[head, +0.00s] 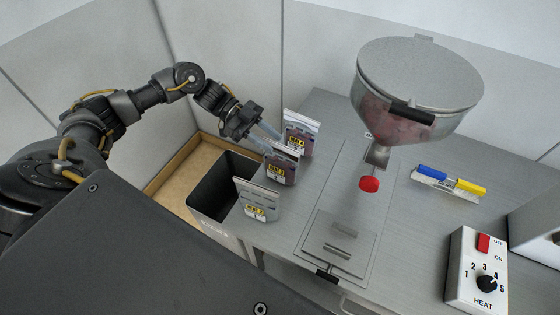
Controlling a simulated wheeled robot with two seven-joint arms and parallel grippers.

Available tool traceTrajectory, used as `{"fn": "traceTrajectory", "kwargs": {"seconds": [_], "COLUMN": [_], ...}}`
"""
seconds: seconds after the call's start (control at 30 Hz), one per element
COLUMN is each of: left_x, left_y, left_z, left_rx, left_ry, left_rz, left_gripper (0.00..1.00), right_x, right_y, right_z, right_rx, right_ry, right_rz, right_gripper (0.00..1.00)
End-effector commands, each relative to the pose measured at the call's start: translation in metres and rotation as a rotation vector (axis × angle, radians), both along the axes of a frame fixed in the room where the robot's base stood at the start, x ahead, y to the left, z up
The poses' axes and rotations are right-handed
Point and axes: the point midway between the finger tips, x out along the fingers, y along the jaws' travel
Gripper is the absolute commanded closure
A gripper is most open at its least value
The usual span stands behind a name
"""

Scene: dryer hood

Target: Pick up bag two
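Three upright bags with yellow labels stand in a row at the left edge of the grey worktop. The front bag (257,201) is greenish grey. The middle bag (281,168) and the back bag (299,139) look purple. The label numbers are too small to read surely, so I cannot confirm which is bag two; the middle one is second in the row. My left gripper (265,138) comes in from the left, its two pale fingers apart and empty, just above and beside the top of the middle bag. Contact cannot be told. My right gripper is not in view.
A metal hopper (415,90) with a lid rises at the back, a red knob (369,184) below it. A dark open bin (215,190) stands left of the bags. A heat control box (477,270) and blue and yellow markers (449,181) lie to the right.

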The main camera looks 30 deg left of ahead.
Motion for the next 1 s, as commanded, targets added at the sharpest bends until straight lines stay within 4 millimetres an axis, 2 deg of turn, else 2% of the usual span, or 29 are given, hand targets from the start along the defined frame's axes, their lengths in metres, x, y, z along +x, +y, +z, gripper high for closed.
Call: {"fn": "traceTrajectory", "kwargs": {"seconds": [0.03,0.1,0.2,0.43,0.7,1.0], "left_x": [0.000,0.000,0.000,0.000,0.001,0.001], "left_y": [-0.007,-0.015,-0.021,-0.022,-0.022,-0.022], "left_z": [0.003,-0.002,-0.007,-0.009,-0.009,-0.008], "left_rx": [-0.002,-0.001,0.000,0.001,0.001,0.000], "left_ry": [0.002,0.001,0.000,-0.001,-0.001,-0.002], "left_rz": [-0.002,-0.002,0.000,0.001,0.001,0.000], "left_gripper": [0.65,0.65,0.65,0.65,0.99,1.00], "right_x": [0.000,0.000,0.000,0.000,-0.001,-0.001], "right_y": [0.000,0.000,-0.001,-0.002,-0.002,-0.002], "right_z": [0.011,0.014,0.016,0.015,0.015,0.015], "right_rx": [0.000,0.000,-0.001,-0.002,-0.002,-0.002], "right_ry": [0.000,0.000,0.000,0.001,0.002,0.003], "right_rz": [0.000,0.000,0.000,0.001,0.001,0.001], "right_gripper": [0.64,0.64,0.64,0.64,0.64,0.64]}}
